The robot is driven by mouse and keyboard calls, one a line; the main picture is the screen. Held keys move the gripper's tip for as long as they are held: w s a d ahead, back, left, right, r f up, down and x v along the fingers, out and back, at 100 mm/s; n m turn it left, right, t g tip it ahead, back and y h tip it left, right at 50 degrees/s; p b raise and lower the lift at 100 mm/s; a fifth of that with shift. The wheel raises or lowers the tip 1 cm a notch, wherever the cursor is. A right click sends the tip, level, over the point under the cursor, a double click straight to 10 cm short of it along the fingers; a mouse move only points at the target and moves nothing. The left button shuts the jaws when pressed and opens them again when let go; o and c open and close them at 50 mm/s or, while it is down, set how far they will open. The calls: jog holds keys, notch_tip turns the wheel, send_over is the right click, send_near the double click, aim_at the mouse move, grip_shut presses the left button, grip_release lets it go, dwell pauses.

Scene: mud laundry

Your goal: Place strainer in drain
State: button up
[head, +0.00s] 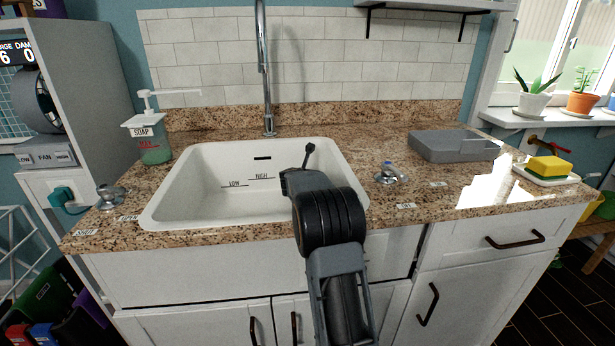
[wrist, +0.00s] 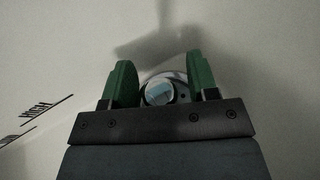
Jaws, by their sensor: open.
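The white sink (head: 200,180) is set in the granite counter, and my arm reaches into its right side. In the wrist view my gripper (wrist: 161,78) is open, with its two green fingers apart. Between and beyond the fingertips is a round metal drain fitting (wrist: 178,77) in the pale basin, with a lighter bluish-white centre. I cannot tell whether that centre is the strainer or the drain opening. The gripper's dark front plate hides the lower part of it. In the head view my arm hides the drain and the fingertips. No separate strainer shows clearly.
A tall faucet (head: 266,90) stands behind the sink. A soap dispenser (head: 154,148) is at its left, and metal handles (head: 391,174) and (head: 110,197) flank it. A grey tray (head: 450,146) and a yellow sponge (head: 548,168) on a dish lie right. The basin's left side is clear.

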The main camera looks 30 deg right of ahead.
jog(key=v, duration=0.7)
dwell(0.3)
